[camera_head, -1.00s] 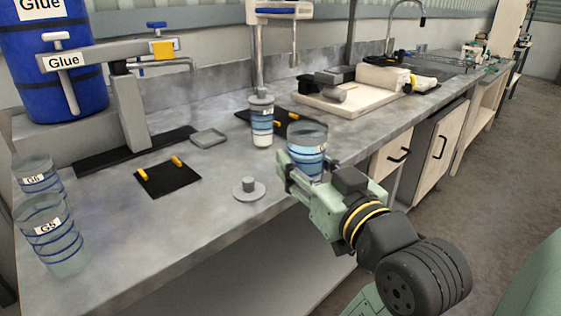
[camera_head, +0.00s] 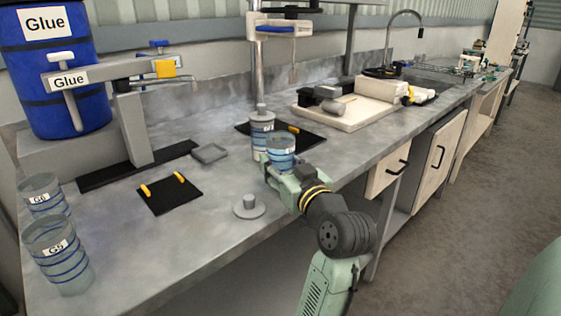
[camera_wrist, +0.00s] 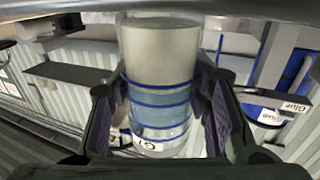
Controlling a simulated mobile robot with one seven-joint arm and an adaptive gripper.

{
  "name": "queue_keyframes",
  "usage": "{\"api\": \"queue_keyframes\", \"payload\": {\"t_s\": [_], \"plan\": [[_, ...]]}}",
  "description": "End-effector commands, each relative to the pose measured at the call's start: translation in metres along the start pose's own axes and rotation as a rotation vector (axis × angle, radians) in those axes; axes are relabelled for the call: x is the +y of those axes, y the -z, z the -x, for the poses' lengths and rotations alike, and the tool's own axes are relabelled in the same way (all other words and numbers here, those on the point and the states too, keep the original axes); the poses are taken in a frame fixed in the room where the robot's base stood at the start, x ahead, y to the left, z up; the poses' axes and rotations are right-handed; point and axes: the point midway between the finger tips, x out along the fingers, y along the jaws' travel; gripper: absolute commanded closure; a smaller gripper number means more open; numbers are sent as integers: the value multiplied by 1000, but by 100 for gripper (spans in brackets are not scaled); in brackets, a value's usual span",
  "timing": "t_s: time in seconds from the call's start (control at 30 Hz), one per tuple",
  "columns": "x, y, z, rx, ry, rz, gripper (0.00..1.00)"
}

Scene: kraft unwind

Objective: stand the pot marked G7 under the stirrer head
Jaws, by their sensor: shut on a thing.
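My gripper (camera_head: 279,174) is shut on a clear pot with blue bands (camera_head: 281,146), held upright near the bench's front edge. In the wrist view the pot (camera_wrist: 158,70) stands between both fingers; its label shows a G, but the rest is not clearly readable. The stirrer head (camera_head: 285,24) is on a post further back, with its shaft and paddle (camera_head: 293,74) hanging down. Below it a black mat with yellow stops (camera_head: 310,137) lies on the bench, partly hidden by pots. The held pot overlaps the lidded pot in view; I cannot tell whether they touch.
A lidded banded pot (camera_head: 261,127) stands just behind and left of the held pot. A loose grey lid (camera_head: 249,209) lies at the front. Pots G6 (camera_head: 41,197) and G5 (camera_head: 60,262) stand at left. A pale tray (camera_head: 334,117) is right of the mat.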

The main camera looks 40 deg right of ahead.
Motion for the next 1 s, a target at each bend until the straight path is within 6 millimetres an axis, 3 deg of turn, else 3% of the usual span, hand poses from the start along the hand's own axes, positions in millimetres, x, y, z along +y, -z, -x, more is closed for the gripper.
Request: {"api": "queue_keyframes", "payload": {"t_s": [0.47,0.5,0.77,1.0], "plan": [[0,-8,0,2,0,1,86],[0,-7,0,1,0,1,54],[0,-7,0,1,0,1,37],[0,-7,0,1,0,1,36]]}}
